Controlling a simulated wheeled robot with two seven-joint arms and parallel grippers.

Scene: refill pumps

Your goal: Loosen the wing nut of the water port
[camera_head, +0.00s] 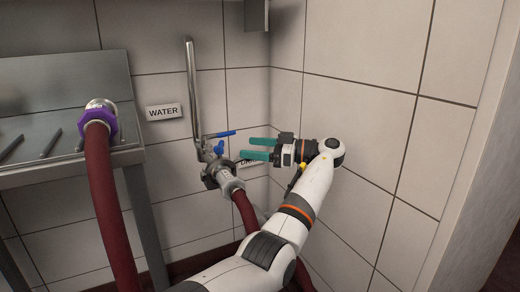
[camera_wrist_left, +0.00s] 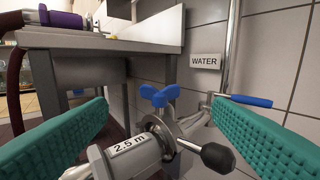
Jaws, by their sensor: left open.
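The blue wing nut (camera_head: 219,147) sits on the clamp of the water port, and it also shows in the left wrist view (camera_wrist_left: 160,96). The metal port and clamp (camera_head: 212,172) join a coupling (camera_wrist_left: 130,158) marked "2.5 m", with a red hose (camera_head: 246,212) below it. My left gripper (camera_head: 246,148) is open, with teal fingers pointing left, to the right of the wing nut. In the left wrist view the wing nut shows between the two fingers (camera_wrist_left: 161,108), apart from both. My right gripper is not in view.
A blue valve lever (camera_head: 222,134) is just above the wing nut. A black knob (camera_wrist_left: 217,156) sticks out near the clamp. A WATER sign (camera_head: 163,112) is on the tiled wall. A steel table (camera_head: 62,170) and a purple-collared hose (camera_head: 100,122) are left. My gripper partly hides another sign.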

